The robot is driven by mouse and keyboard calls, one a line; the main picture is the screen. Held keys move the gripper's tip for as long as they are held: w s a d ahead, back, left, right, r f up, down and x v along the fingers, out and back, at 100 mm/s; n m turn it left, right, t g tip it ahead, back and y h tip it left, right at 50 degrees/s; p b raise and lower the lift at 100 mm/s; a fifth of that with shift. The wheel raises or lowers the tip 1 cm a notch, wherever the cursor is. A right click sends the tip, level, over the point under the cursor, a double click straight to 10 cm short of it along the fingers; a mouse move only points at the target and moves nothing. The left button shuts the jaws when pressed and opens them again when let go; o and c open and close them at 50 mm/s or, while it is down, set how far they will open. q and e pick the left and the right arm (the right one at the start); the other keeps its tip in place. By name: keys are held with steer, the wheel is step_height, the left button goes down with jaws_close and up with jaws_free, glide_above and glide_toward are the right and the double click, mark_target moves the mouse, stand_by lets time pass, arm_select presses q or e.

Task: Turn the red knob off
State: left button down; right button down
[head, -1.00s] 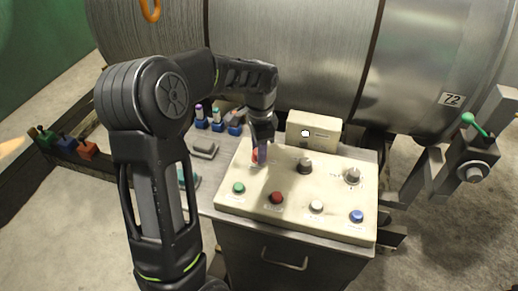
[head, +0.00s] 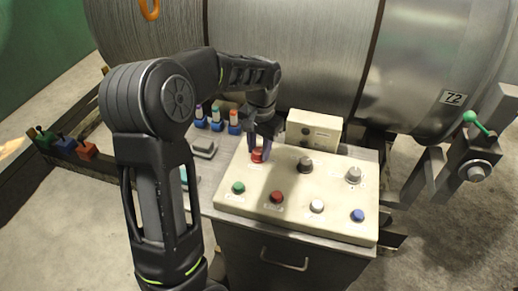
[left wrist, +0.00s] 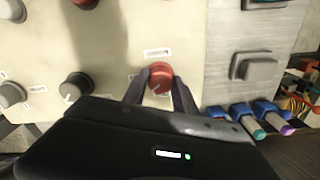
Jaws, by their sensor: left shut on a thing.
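The red knob (head: 257,156) sits at the back left of the cream control panel (head: 335,206). My left gripper (head: 259,150) reaches down over it from above. In the left wrist view the red knob (left wrist: 160,75) lies between the two dark fingers of my left gripper (left wrist: 160,92), which are closed on its sides. A small label is beside the knob. The knob's pointer mark is hard to read. My right gripper is not in view.
A black knob (head: 305,164) and a grey knob (head: 353,175) share the panel's back row. Green (head: 238,187), red (head: 277,197), white (head: 317,206) and blue (head: 358,215) buttons line the front. A small cream box (head: 314,132) stands behind. A large metal drum (head: 290,60) rises beyond.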

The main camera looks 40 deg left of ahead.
mark_target(260, 150)
arm_select(q)
steer(key=n, duration=0.5)
steer(key=shift+n, duration=0.3)
steer(key=n, duration=0.4)
steer(key=shift+w+n, duration=0.1)
steer(key=shift+n, duration=0.2)
steer(key=c, duration=1)
jaws_free()
steer(key=shift+r+b, duration=0.4)
steer(key=shift+r, duration=3.5)
